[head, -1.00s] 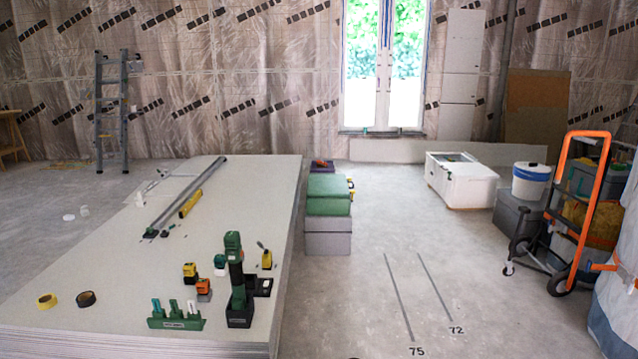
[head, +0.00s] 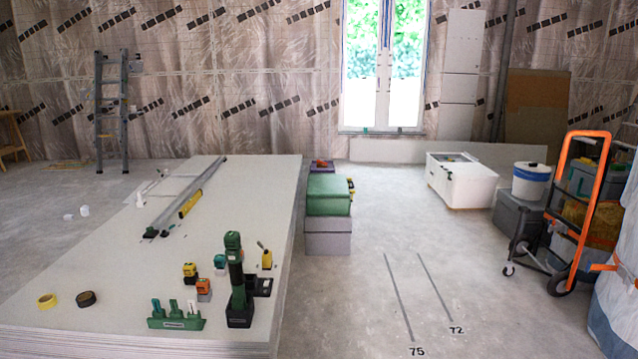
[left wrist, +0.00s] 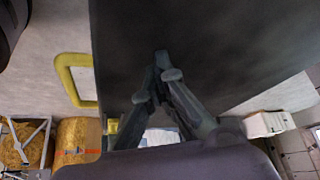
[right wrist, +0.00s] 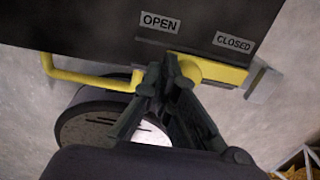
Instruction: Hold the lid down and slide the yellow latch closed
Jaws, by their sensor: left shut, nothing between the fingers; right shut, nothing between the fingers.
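In the right wrist view a dark panel (right wrist: 75,22) carries the labels OPEN (right wrist: 159,22) and CLOSED (right wrist: 234,43). The yellow latch (right wrist: 215,73) lies along the panel's edge below these labels, with a grey bracket (right wrist: 262,84) at its right. My right gripper (right wrist: 164,67) is shut, its tips below the OPEN label at the latch's left part; I cannot tell whether they touch it. In the left wrist view my left gripper (left wrist: 164,62) is shut and empty, its tips over a broad dark surface (left wrist: 225,45), probably the lid. Contact is unclear. Neither gripper shows in the head view.
A yellow handle (right wrist: 90,80) sticks out left of the latch, above a dark round object (right wrist: 95,125). Another yellow handle (left wrist: 68,82) shows in the left wrist view. In the head view, a board stack (head: 120,265) with tools stands left; floor (head: 385,230) is clear at centre right.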

